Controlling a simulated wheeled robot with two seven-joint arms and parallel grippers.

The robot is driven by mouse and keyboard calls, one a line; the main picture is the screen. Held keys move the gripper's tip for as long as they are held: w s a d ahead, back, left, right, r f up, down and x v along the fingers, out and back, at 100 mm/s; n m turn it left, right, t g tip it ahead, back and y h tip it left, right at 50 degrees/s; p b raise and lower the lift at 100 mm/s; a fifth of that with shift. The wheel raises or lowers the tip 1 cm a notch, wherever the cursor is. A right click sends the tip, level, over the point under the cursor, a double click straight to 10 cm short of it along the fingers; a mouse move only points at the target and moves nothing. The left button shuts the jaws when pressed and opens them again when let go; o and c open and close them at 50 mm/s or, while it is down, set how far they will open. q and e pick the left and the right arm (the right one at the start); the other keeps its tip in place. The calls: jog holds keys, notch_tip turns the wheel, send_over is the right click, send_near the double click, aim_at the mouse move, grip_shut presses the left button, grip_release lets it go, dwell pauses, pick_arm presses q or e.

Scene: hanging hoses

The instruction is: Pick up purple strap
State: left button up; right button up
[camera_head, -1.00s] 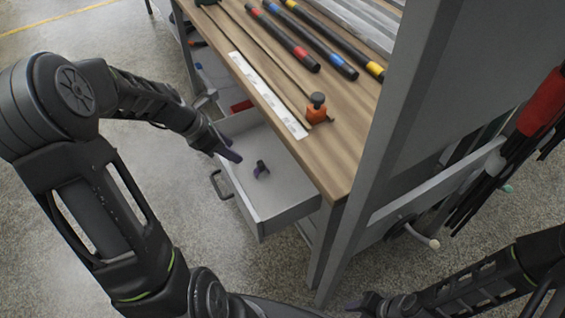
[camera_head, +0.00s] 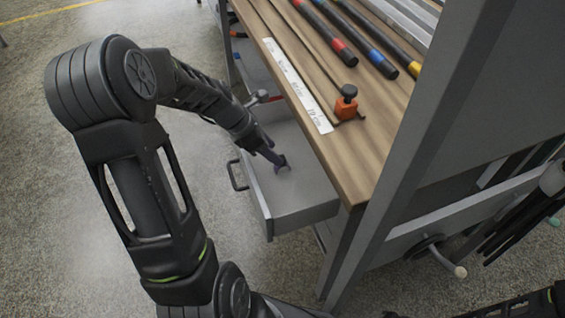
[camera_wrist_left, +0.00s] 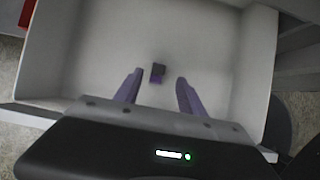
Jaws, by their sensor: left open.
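The purple strap (camera_head: 282,164) is a small dark, purplish piece on the floor of the open grey drawer (camera_head: 300,214). In the left wrist view the strap (camera_wrist_left: 157,73) lies ahead of and roughly between my two purple fingertips, with clear gaps on both sides. My left gripper (camera_head: 273,156) reaches down into the drawer and is open and empty, close to the strap. In the head view the fingers partly overlap the strap.
The wooden bench top (camera_head: 375,145) overhangs the drawer on the right. It carries banded black rods, a white label strip (camera_head: 297,86) and an orange-and-black clamp (camera_head: 346,103). A grey upright panel (camera_head: 440,110) stands right of it. The drawer walls enclose the gripper.

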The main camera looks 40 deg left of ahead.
aim_at(282, 157)
pick_arm(q)
jog(key=shift+w+d+f, duration=0.15)
jog(key=shift+w+f, duration=0.15)
jog(key=shift+f, duration=0.25)
jog(key=b+x, duration=0.2)
jog(key=x, duration=0.3)
jog(key=shift+w+f, duration=0.1)
jog(key=shift+f, duration=0.05)
grip_shut()
dwell(0.6)
